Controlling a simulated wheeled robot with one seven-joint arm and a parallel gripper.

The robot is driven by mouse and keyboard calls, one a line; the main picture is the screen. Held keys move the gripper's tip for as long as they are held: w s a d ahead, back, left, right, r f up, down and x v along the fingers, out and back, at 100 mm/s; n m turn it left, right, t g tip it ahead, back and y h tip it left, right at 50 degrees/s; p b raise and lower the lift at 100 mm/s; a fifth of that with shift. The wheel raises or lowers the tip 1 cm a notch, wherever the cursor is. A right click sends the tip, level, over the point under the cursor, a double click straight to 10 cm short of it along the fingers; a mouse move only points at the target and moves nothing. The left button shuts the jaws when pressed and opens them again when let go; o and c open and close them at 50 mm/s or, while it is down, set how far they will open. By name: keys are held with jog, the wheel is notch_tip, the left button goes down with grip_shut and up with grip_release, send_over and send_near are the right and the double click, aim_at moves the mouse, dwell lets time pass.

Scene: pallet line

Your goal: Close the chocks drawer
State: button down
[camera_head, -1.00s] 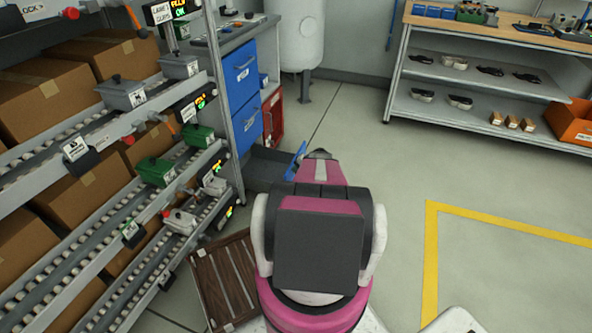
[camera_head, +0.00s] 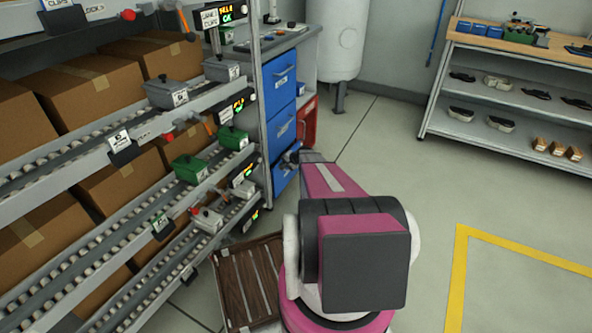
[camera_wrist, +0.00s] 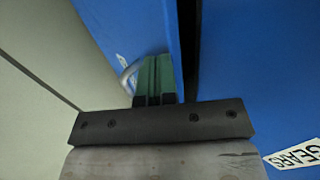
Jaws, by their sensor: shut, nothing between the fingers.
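The lowest blue drawer (camera_head: 281,180) of the grey cabinet, taken as the chocks drawer, stands in or nearly in line with the fronts above it. In the wrist view its blue front (camera_wrist: 115,22) shows a pale curved handle (camera_wrist: 128,76) and a sliver of white label, not readable. My gripper (camera_wrist: 154,62) has green fingers shut together and empty, up against or very near this front, beside the handle. In the head view my gripper (camera_head: 293,155) is small and partly hidden by my arm. I cannot tell whether the drawer is fully flush.
The neighbouring drawer front, labelled GEARS (camera_wrist: 297,155), lies across a dark gap. A roller rack (camera_head: 130,135) with boxes and bins stands left. A slatted wooden pallet (camera_head: 248,280) lies on the floor below. Open floor (camera_head: 420,200) extends to the right.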

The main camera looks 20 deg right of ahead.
aim_at(278, 163)
jog(key=shift+w+a, duration=1.2)
jog(key=shift+w, duration=0.2)
jog(key=shift+w+a, duration=0.1)
